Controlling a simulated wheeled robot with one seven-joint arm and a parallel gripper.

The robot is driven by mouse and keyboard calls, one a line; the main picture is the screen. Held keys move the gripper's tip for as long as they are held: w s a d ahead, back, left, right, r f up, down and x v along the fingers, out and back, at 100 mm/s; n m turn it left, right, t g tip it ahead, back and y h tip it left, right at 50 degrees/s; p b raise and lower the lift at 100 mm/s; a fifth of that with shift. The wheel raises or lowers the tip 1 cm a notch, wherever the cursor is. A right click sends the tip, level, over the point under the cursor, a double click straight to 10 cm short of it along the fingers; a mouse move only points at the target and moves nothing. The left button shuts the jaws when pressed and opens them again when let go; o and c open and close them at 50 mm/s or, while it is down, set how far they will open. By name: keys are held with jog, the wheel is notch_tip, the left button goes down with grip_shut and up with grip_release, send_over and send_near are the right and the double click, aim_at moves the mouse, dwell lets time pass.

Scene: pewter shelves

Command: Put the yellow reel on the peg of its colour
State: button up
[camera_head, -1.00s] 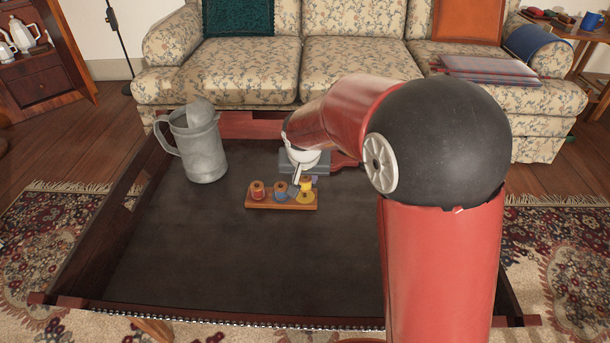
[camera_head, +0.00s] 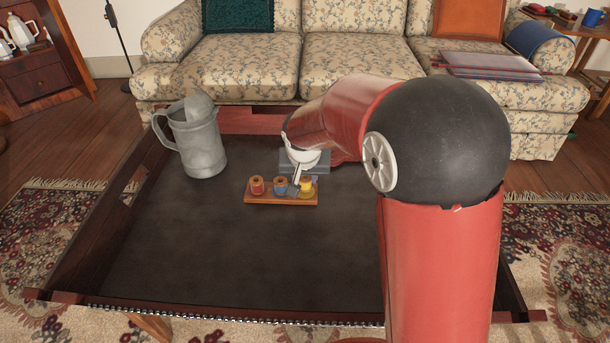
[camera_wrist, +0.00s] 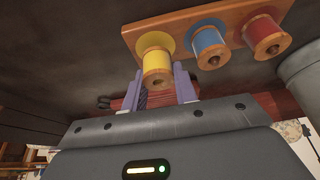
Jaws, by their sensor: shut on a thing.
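The yellow reel (camera_wrist: 155,64), with wooden ends, is between the two fingers of my gripper (camera_wrist: 161,86) in the wrist view. My gripper is shut on it. The reel stands over the yellow spot (camera_wrist: 139,42) at one end of the wooden peg board (camera_wrist: 140,28). The peg itself is hidden, and I cannot tell whether the reel's lower end touches the board. In the head view the yellow reel (camera_head: 306,185) is at the right end of the board (camera_head: 262,200), with my white and grey gripper (camera_head: 298,176) beside it.
A red reel (camera_head: 257,186) and a blue reel (camera_head: 281,187) stand on the same board, left of the yellow one. A grey jug (camera_head: 202,150) stands at the table's back left. The dark tabletop (camera_head: 230,255) in front is clear. The table has raised wooden sides.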

jog(key=o, duration=1)
jog(key=shift+p+v, duration=0.55)
jog(key=shift+v, duration=3.4)
